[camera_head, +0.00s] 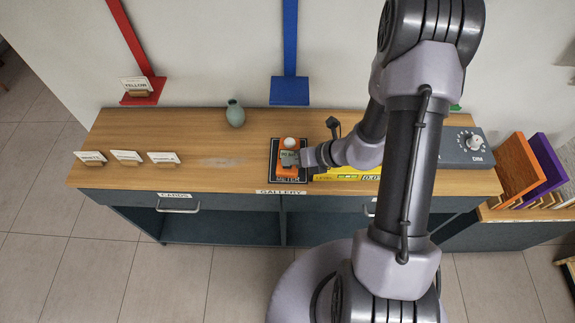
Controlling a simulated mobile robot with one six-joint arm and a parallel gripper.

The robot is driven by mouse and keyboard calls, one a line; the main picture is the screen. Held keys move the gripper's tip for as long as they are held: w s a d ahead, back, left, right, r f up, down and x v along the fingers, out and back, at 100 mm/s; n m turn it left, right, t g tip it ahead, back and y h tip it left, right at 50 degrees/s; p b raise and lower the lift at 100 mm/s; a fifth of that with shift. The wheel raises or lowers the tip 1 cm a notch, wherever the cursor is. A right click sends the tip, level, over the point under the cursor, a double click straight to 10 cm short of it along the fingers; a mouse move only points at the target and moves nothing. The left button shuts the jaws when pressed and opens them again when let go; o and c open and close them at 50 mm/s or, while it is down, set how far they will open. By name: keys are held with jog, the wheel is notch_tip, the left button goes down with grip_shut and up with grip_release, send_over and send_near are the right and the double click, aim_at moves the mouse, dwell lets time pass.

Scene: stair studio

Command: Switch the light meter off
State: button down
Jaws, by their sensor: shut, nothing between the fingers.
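The light meter is an orange device with a white dome (290,142) on top. It lies on a black mat labelled METER (287,179) on the wooden cabinet top. My gripper (290,158) is shut and empty, reaching in from the right over the meter. Its fingertips cover the meter's middle, so any switch or display there is hidden. I cannot tell whether the fingertips touch the meter.
A yellow device (345,174) lies right of the meter, partly behind my arm. A grey dial box (466,147) stands at the right end. A green vase (235,114) and small cards (126,157) stand left. The top between cards and mat is mostly clear.

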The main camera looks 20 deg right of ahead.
aim_at(290, 167)
dwell(0.7)
jog(key=shift+r+p, duration=0.45)
notch_tip(290, 167, up, 6)
jog(key=p, duration=0.5)
